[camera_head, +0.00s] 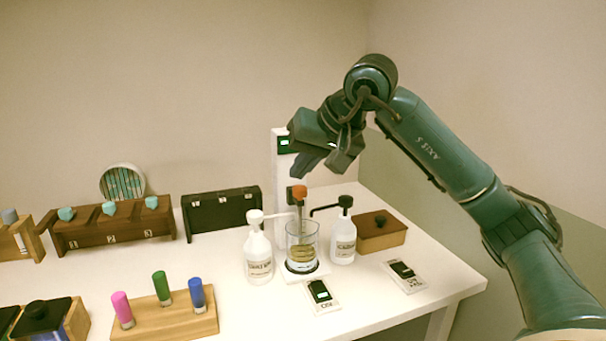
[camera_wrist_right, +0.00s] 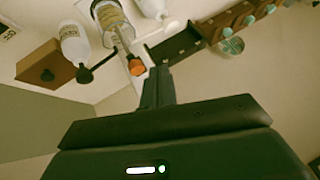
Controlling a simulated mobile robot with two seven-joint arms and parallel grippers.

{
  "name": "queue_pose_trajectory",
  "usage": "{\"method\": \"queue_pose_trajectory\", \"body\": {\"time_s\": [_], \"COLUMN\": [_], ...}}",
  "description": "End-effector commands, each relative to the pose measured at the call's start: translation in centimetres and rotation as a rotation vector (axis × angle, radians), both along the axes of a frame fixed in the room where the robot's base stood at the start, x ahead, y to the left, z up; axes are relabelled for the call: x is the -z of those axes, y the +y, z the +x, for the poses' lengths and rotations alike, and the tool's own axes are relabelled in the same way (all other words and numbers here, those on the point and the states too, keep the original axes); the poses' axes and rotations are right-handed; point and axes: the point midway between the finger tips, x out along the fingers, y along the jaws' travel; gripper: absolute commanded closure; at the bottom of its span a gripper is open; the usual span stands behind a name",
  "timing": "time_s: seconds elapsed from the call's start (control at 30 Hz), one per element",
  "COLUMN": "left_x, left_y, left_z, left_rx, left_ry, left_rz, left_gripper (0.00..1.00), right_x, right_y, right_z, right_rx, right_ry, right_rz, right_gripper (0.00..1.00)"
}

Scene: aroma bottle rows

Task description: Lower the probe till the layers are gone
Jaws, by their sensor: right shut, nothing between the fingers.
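The probe has an orange knob (camera_head: 299,192) on top, and its thin stem runs down towards a glass beaker (camera_head: 302,240). The beaker holds liquid with a tan band above a paler part. In the right wrist view the orange knob (camera_wrist_right: 136,67) lies just beyond my fingers, and the beaker (camera_wrist_right: 112,20) shows banded contents. A white column (camera_head: 281,170) with a small green display stands behind the beaker. My right gripper (camera_head: 322,165) is shut and empty, above the knob and apart from it. My left gripper is out of view.
White pump bottles stand left (camera_head: 258,256) and right (camera_head: 342,240) of the beaker, their spouts close to the probe. A wooden box (camera_head: 381,233) and a switch plate (camera_head: 404,275) are at right. A wooden stand (camera_head: 165,316) holds coloured tubes at front left.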

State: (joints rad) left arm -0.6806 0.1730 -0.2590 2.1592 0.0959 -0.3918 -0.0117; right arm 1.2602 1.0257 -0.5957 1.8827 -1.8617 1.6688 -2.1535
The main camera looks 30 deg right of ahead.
Motion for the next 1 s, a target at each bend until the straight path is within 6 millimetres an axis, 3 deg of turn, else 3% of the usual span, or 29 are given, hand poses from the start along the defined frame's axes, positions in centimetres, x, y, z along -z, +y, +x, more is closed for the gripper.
{"method": "queue_pose_trajectory", "body": {"time_s": [0.03, 0.2, 0.37, 0.57, 0.9, 1.0], "left_x": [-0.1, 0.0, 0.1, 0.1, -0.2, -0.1], "left_y": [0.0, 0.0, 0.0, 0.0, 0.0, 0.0], "left_z": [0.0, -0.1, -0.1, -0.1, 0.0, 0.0], "left_rx": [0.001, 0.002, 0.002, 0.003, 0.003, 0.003], "left_ry": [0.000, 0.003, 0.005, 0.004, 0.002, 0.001], "left_rz": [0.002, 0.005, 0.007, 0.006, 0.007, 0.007], "left_gripper": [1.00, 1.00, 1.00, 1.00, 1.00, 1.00], "right_x": [-1.8, -5.1, -6.1, -4.4, 0.7, 2.4], "right_y": [-0.4, -2.0, -2.6, -3.0, -4.2, -4.3], "right_z": [0.0, -0.4, -0.5, 1.0, 5.9, 6.2], "right_rx": [0.000, 0.028, 0.043, 0.043, 0.043, 0.042], "right_ry": [-0.032, -0.076, -0.085, -0.079, -0.080, -0.081], "right_rz": [-0.090, -0.313, -0.385, -0.387, -0.383, -0.386], "right_gripper": [1.00, 1.00, 1.00, 1.00, 1.00, 1.00]}}
